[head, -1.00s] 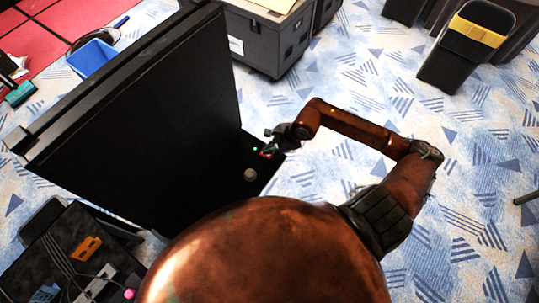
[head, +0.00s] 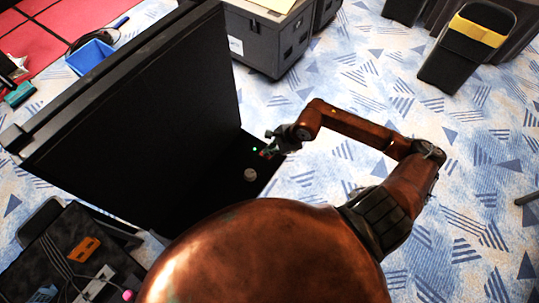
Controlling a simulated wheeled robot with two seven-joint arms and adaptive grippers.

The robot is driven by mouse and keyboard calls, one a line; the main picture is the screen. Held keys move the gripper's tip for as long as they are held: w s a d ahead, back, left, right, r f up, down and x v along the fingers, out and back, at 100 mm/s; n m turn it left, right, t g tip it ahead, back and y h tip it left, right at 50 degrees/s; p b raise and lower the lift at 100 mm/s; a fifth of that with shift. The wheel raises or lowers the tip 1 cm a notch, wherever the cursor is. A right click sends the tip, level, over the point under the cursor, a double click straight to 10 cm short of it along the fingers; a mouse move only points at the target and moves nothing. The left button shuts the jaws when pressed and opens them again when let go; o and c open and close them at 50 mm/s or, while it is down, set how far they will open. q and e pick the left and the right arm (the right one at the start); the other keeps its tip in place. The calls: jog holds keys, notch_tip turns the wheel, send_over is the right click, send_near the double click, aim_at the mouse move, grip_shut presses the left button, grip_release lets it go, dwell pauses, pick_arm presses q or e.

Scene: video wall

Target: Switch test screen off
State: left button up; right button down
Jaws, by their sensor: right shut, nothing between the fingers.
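The test screen (head: 165,110) is a large black panel standing upright on the left, its face dark. At its lower right is a black ledge with a small green light (head: 255,149), a small red part beside my gripper, and a round grey knob (head: 250,174). My right gripper (head: 270,146) is shut and empty, with its fingertips at the red part near the green light. I cannot tell whether they touch it. My left gripper is not in view.
A grey case (head: 265,40) stands behind the screen. A dark table (head: 75,255) with cables and an orange item is at the lower left. A blue bin (head: 91,57) sits behind the screen.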

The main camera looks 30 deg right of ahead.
jog(key=shift+s+f+b, duration=0.15)
jog(key=shift+f+b, duration=0.25)
jog(key=shift+b, duration=0.05)
dwell(0.3)
jog(key=shift+r, duration=0.1)
jog(key=shift+w+r, duration=0.25)
jog(key=shift+r, duration=0.5)
jog(key=shift+r, duration=0.1)
jog(key=shift+w+a+r+p, duration=0.1)
jog(key=shift+w+r+p, duration=0.2)
jog(key=shift+r, duration=0.45)
jog(key=shift+w+a+r+p, duration=0.2)
jog(key=shift+r+p, duration=0.15)
jog(key=shift+r, duration=0.45)
jog(key=shift+w+a+r+p, duration=0.1)
jog(key=shift+w+r+p, duration=0.2)
jog(key=shift+r, duration=0.45)
